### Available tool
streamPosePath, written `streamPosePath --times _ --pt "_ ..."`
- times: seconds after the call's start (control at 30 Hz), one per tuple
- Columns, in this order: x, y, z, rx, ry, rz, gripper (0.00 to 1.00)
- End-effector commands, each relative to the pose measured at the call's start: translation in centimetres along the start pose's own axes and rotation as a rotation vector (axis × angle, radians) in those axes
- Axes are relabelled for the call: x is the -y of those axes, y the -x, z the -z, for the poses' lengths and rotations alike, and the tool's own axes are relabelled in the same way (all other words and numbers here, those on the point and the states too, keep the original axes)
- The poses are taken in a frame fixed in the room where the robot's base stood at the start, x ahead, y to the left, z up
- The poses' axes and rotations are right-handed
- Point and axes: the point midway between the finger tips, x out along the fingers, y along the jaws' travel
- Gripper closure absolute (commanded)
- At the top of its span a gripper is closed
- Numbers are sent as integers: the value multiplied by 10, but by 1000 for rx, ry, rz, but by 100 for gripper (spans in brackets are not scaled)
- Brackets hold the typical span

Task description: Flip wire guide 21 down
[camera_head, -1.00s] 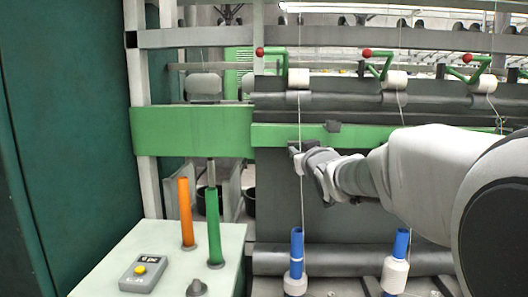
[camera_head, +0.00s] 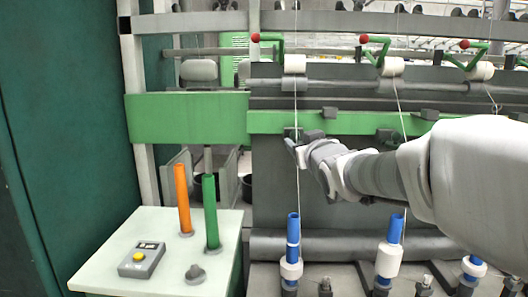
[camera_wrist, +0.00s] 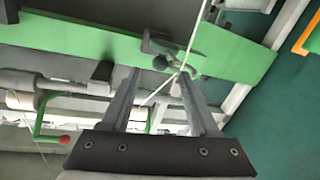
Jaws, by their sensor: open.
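My gripper (camera_head: 291,141) is at the lower edge of the green rail (camera_head: 190,118), by the left yarn. In the wrist view my gripper (camera_wrist: 159,76) is open, its two fingers apart and pointing at the rail. A small grey wire guide (camera_wrist: 160,50) on the rail lies just beyond the fingertips, with the white yarn (camera_wrist: 190,42) crossing beside it. No grip on it shows. In the head view this guide is partly hidden by my gripper. I see no number, so I cannot confirm it is guide 21.
Another dark guide (camera_head: 386,135) sits farther right on the rail. White bobbins (camera_head: 294,63) and red-knobbed green levers (camera_head: 255,38) are above. Blue tubes with yarn (camera_head: 293,245) stand below. A white table (camera_head: 120,262) with orange (camera_head: 182,200) and green tubes (camera_head: 210,215) is at left.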

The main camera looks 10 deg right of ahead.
Motion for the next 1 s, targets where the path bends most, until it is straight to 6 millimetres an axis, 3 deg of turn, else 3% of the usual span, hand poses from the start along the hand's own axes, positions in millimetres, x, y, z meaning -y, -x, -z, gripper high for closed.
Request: streamPosePath --times 0.6,0.8,1.0 --pt "0 105 1 0 -1 0 39" --pt "0 124 0 0 -1 0 39" --pt "0 130 -1 2 0 0 39"
